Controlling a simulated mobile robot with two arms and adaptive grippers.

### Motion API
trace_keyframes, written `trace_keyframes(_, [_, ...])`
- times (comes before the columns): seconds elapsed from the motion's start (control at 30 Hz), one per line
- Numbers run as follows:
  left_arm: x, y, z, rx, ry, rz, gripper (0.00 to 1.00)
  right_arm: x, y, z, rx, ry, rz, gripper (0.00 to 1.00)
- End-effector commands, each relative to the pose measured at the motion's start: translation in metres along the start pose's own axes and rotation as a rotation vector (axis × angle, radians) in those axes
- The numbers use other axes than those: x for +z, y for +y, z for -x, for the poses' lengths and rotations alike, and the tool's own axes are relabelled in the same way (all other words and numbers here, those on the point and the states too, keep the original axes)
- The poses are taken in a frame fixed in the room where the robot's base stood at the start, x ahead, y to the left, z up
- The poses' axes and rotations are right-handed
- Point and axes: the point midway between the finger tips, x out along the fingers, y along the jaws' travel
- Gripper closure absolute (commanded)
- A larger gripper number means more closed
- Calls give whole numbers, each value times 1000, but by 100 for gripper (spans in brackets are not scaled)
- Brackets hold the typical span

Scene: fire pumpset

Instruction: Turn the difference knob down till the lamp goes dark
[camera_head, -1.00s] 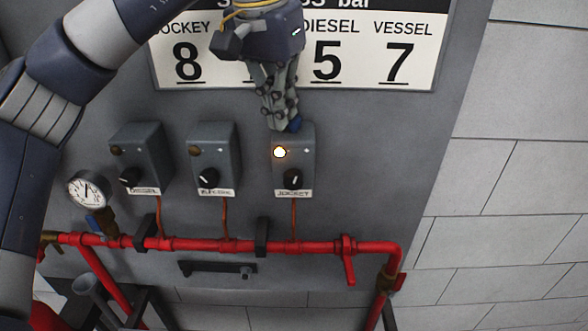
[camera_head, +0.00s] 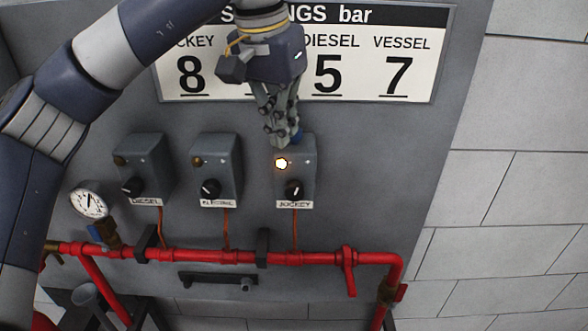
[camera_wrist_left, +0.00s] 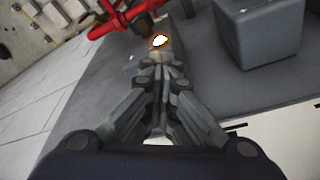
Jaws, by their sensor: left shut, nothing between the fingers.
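The jockey box (camera_head: 308,170) is the rightmost of three grey switch boxes on the grey panel. Its lamp (camera_head: 281,163) glows bright, and the lamp also shows lit in the left wrist view (camera_wrist_left: 160,41). A black knob (camera_head: 293,189) sits low on the box's front, above the JOCKEY label (camera_head: 295,204). It is hidden in the wrist view. I cannot tell which knob is the difference knob. My left gripper (camera_head: 287,139) is shut and empty, pointing down at the top of the jockey box. I cannot tell whether it touches. My right gripper is not in view.
The diesel box (camera_head: 148,165) and electric box (camera_head: 215,165) stand to the left. A red pipe (camera_head: 200,255) runs below, with a pressure gauge (camera_head: 89,202) at left. A settings sign (camera_head: 400,75) is behind my left gripper. The panel right of the jockey box is clear.

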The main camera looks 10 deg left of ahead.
Motion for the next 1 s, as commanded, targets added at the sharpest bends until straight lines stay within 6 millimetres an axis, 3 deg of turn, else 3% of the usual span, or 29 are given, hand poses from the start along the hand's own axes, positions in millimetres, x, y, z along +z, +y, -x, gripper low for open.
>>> trace_keyframes(1.0, [-8, 1, -5, 0, -1, 2, 100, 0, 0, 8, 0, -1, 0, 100])
